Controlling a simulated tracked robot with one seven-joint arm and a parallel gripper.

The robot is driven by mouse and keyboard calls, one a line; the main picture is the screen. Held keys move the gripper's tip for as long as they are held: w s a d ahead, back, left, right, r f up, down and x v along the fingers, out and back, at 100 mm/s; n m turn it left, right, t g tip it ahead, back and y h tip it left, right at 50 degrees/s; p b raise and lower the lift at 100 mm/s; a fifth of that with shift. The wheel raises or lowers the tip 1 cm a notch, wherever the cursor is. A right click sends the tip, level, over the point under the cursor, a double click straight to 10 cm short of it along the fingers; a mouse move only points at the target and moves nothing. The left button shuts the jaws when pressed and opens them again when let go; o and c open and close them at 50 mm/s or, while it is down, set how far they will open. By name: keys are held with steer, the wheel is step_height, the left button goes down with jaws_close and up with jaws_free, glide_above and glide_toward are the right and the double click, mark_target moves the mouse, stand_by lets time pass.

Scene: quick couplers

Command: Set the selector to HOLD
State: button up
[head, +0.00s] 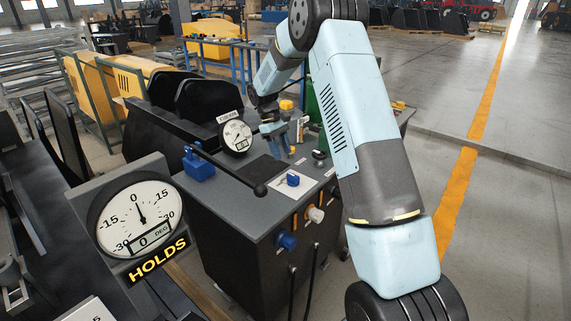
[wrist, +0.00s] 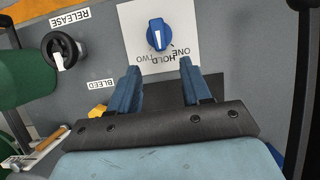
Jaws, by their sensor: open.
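The selector is a blue knob (wrist: 157,34) on a white plate (wrist: 128,14) marked ONE, HOLD and TWO. Its white stripe runs straight down the wrist picture, toward the side with the words, nearest TWO and HOLD; I cannot tell exactly which mark it meets. In the head view the blue selector (head: 293,180) sits on its white plate on the dark bench top. My gripper (wrist: 160,66) is open and empty, its blue fingers apart and short of the knob. In the head view my gripper (head: 281,153) points down behind the selector.
A black knob (wrist: 66,48) stands by RELEASE and BLEED labels. A black-handled lever with a blue base (head: 200,166) crosses the bench's left side. A dial gauge (head: 237,136) stands behind. A larger gauge (head: 138,217), labelled HOLDS, reads 0 DEG. Blue and white fittings are on the front.

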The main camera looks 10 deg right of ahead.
steer(key=v, duration=0.4)
steer(key=shift+w+a+r, duration=0.1)
steer(key=shift+r, duration=0.25)
steer(key=s+d+r+m+t+y, duration=0.1)
steer(key=s+r+m+t, duration=0.1)
steer(key=s+r, duration=0.75)
steer(key=s+d+r+m+t+y, duration=0.1)
steer(key=s+d+r+t, duration=0.1)
steer(key=s+r, duration=0.75)
steer(key=s+r+m+t, duration=0.1)
steer(key=s+m+t, duration=0.3)
steer(key=s, duration=2)
steer(key=shift+d+r+t+y, duration=0.2)
steer(key=shift+d+t+y, duration=0.25)
steer(key=shift+t, duration=0.25)
